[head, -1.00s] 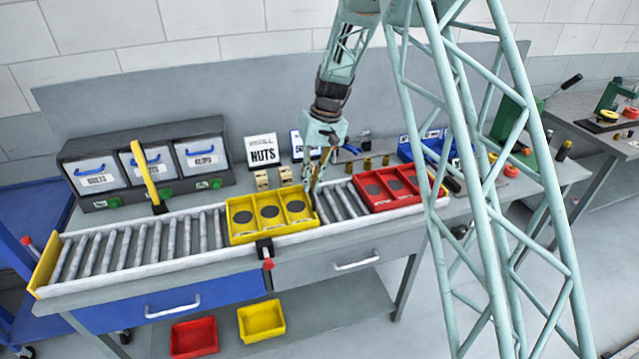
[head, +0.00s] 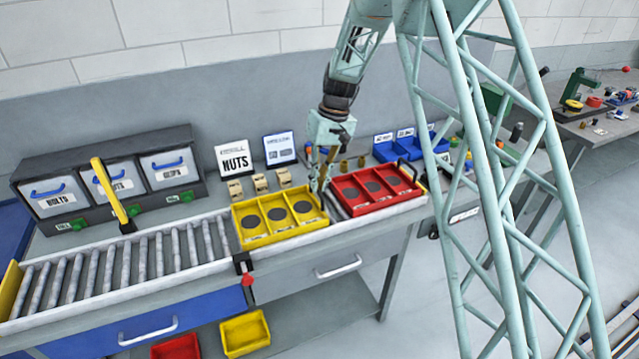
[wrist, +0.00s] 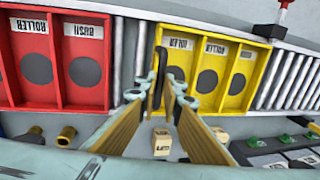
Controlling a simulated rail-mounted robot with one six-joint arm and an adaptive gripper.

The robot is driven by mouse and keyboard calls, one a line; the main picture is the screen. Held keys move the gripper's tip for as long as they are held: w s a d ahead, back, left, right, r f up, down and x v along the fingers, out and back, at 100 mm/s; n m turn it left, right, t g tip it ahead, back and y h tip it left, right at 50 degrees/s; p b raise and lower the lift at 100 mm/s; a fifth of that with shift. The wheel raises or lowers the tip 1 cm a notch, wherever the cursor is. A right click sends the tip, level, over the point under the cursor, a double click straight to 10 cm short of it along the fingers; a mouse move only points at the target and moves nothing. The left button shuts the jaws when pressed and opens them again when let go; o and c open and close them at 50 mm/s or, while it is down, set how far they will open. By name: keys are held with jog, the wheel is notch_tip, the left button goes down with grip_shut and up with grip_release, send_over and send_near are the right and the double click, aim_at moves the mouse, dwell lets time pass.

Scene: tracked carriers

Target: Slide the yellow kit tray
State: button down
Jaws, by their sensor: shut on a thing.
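The yellow kit tray (head: 285,237), with three compartments each showing a dark round spot, sits on the roller conveyor (head: 125,262) in the head view. It also shows in the wrist view (wrist: 222,78), upper right of centre. My gripper (head: 321,184) is at the tray's right end in the head view. In the wrist view my gripper (wrist: 164,90) is shut at the tray's near end, with a dark upright piece between the fingertips. The exact grasp point is partly hidden. The red tray (head: 385,209) stands to the right, a narrow gap from the yellow one.
A black clamp with a red knob (head: 246,277) is on the front rail, just left of the yellow tray. A yellow upright lever (head: 112,195) stands behind the rollers. Small blocks (head: 260,183) and a NUTS sign (head: 234,157) are behind the tray. The left rollers are clear.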

jog(key=shift+w+d, duration=0.1)
jog(key=c, duration=2.8)
grip_release()
jog(key=shift+d, duration=0.2)
jog(key=shift+a+r, duration=0.1)
jog(key=r, duration=0.4)
jog(key=d+r, duration=0.1)
jog(key=r, duration=0.2)
jog(key=w+d+r, duration=0.1)
jog(key=r, duration=0.3)
jog(key=shift+d+r, duration=0.1)
jog(key=shift+r, duration=0.2)
